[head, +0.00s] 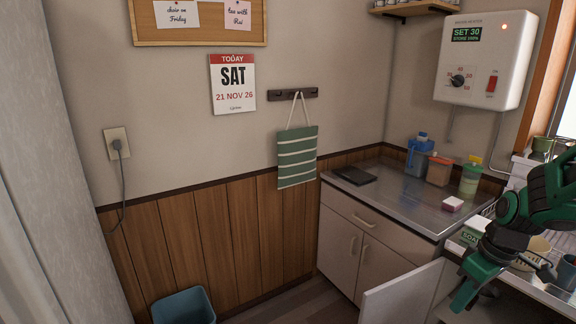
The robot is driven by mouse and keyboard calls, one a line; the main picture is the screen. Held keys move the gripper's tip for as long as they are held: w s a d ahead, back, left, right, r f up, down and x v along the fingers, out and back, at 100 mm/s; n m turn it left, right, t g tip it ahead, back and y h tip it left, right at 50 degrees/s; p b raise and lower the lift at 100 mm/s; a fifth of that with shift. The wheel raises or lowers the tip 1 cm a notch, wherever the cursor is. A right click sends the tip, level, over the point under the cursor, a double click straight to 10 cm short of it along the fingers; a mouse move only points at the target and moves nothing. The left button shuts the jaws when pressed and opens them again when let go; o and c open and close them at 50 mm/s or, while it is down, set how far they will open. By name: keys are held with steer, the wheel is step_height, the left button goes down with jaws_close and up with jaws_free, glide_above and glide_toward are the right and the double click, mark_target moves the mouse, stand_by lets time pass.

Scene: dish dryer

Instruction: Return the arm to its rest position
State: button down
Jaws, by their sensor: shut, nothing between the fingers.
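My arm, green and black, comes in from the right edge. It bends down in front of the counter's right end. My gripper (464,296) is at its lower end, pointing down and to the left. It is shut and empty, in front of the counter front and to the right of the open cabinet door (398,298). Its fingertips are small and seen from the side. My arm hides part of the sink side and the things there.
The steel counter (400,200) holds a dark flat slab (355,176), a blue jug (419,157), lidded containers and a pink-and-white sponge (453,203). A soap box (470,236), a bowl and a mug (567,272) crowd the right. A blue bin (184,307) stands lower left.

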steer(key=s+r+m, duration=0.2)
steer(key=s+m, duration=0.2)
steer(key=s, duration=0.2)
steer(key=s+r+m+g+h, duration=0.1)
steer(key=s+r+m, duration=0.2)
steer(key=s, duration=0.3)
steer(key=s+d+r+m, duration=0.1)
steer(key=s+r+m, duration=0.1)
steer(key=s+m, duration=0.2)
steer(key=shift+s+r+m+g, duration=0.25)
steer(key=shift+s+m+g, duration=0.05)
steer(key=shift+s, duration=0.85)
steer(key=shift+w+d, duration=0.1)
steer(key=shift+d, duration=0.05)
